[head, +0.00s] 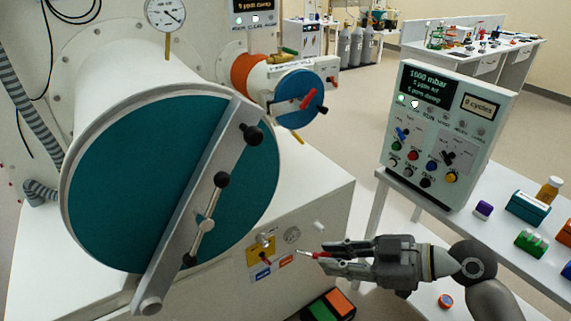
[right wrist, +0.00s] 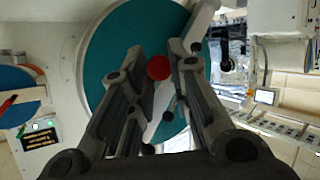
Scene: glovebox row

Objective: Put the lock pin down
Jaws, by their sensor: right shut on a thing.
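My right gripper (head: 332,254) is shut on the lock pin (head: 318,254), a small pin with a red knob. The pin points left, held in the air in front of the white cabinet. In the right wrist view the red round end of the lock pin (right wrist: 158,67) shows between the fingers of the right gripper (right wrist: 160,75). To the left stands the big teal round door (head: 120,170) with a grey bar across it and black knobs. A yellow plate (head: 256,257) is on the cabinet front, left of the pin. My left gripper is not in view.
A control panel (head: 440,130) stands on a white table (head: 475,235) at the right, with small coloured boxes and a bottle (head: 549,190). A smaller port with a blue cover (head: 293,92) sits behind the big door. A black bin with coloured blocks (head: 328,306) is below the gripper.

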